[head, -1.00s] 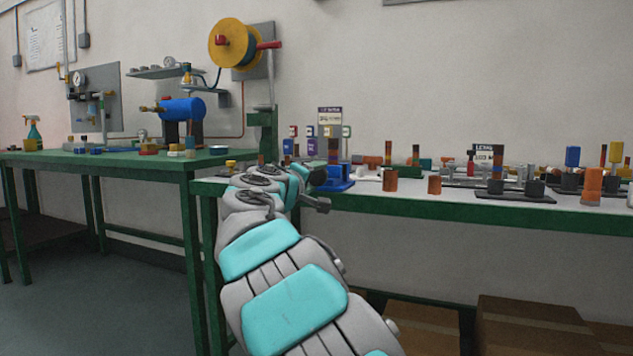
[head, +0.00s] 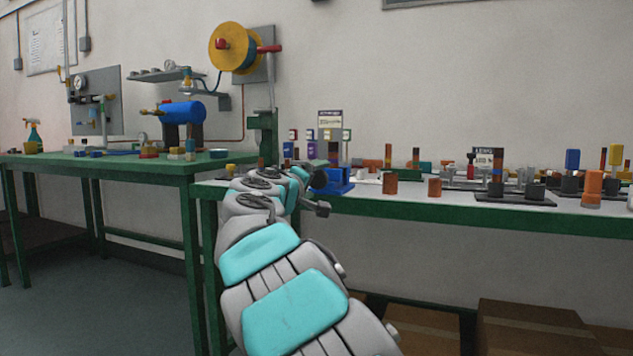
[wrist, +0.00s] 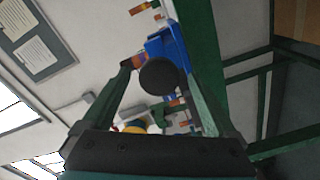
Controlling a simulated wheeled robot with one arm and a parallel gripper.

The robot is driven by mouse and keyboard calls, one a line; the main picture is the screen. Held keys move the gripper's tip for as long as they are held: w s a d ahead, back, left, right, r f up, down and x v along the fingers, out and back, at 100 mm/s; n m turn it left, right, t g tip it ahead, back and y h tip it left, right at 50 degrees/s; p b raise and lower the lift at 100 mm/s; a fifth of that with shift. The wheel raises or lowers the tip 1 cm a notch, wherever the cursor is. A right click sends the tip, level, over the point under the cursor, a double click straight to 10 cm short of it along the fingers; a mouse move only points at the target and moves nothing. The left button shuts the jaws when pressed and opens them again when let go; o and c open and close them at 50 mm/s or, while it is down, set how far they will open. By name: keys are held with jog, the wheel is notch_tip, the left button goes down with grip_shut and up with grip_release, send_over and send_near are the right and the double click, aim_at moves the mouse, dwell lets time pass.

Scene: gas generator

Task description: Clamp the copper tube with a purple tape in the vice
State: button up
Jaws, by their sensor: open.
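The blue vice (head: 340,182) stands at the left end of the right-hand table, just right of my gripper (head: 318,180). In the wrist view the vice (wrist: 177,48) shows beyond and between the fingers of my gripper (wrist: 158,70). The fingers are apart. A dark round disc (wrist: 163,76) lies between them, in front of the vice. A short copper-coloured piece with a purplish band (wrist: 140,60) shows by the left fingertip, at the vice; I cannot tell whether it is clamped. In the head view a banded upright tube (head: 333,152) shows above the vice.
Copper-coloured short cylinders (head: 390,183) stand on the table right of the vice, with several small parts and dark bases (head: 497,194) farther right. A green table (head: 110,160) stands to the left. Cardboard boxes (head: 530,325) lie below.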

jog(key=shift+r, duration=0.1)
dwell(0.3)
jog(key=shift+r+n+p, duration=0.2)
jog(key=shift+n+p, duration=0.2)
jog(key=shift+p, duration=0.4)
jog(key=n+p, duration=0.4)
jog(key=p, duration=0.2)
jog(key=shift+f, duration=0.1)
jog(key=shift+f+n+p, duration=0.15)
jog(key=shift+n+p, duration=0.15)
jog(key=shift+n, duration=0.1)
jog(key=c, duration=1.4)
jog(key=shift+f+m+b, duration=0.2)
jog(key=shift+m+b, duration=1.1)
jog(key=shift+b, duration=0.95)
jog(key=shift+m+b, duration=1)
jog(key=shift+b, duration=0.55)
